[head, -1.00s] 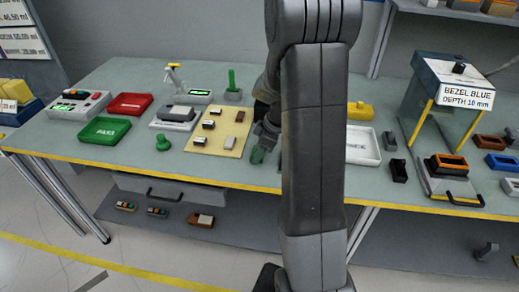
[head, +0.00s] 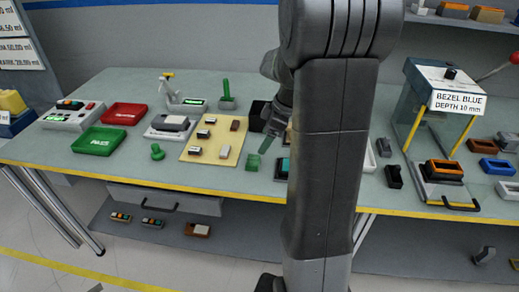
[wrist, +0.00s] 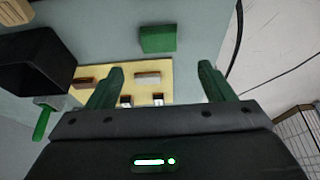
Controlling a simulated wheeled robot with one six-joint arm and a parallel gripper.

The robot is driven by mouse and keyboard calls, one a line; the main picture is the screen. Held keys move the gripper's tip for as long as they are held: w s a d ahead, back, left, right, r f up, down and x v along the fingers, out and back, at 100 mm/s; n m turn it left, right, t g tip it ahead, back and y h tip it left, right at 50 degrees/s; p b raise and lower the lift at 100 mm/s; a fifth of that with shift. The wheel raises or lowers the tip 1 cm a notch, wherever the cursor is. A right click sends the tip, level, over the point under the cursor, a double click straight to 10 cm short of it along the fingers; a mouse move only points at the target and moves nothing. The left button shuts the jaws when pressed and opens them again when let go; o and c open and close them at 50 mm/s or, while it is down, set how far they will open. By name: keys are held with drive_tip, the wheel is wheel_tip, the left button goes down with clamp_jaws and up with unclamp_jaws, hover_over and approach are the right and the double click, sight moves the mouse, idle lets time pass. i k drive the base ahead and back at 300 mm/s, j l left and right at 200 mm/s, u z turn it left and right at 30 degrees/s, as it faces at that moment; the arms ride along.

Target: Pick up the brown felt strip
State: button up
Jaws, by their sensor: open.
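A small brown strip (head: 235,125) lies at the upper right of the yellow mat (head: 228,158), among several other small pieces. A brown piece (wrist: 88,82) also shows on the mat in the wrist view, at the left beside a finger; I take it to be the same strip. My gripper (head: 266,144) is to the right of the mat in the head view, pointing down, apart from the strip. In the wrist view my gripper (wrist: 159,82) has its two green fingers spread with nothing between them. A finger partly covers the mat there.
A green block (head: 253,162) lies on the table just below my gripper. A black bin (head: 257,113) stands right of the mat. A green knob (head: 157,152) and a grey device (head: 170,124) stand to its left. My arm hides the table's middle.

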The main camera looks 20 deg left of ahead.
sight(235, 125)
drive_tip(key=u, duration=1.75)
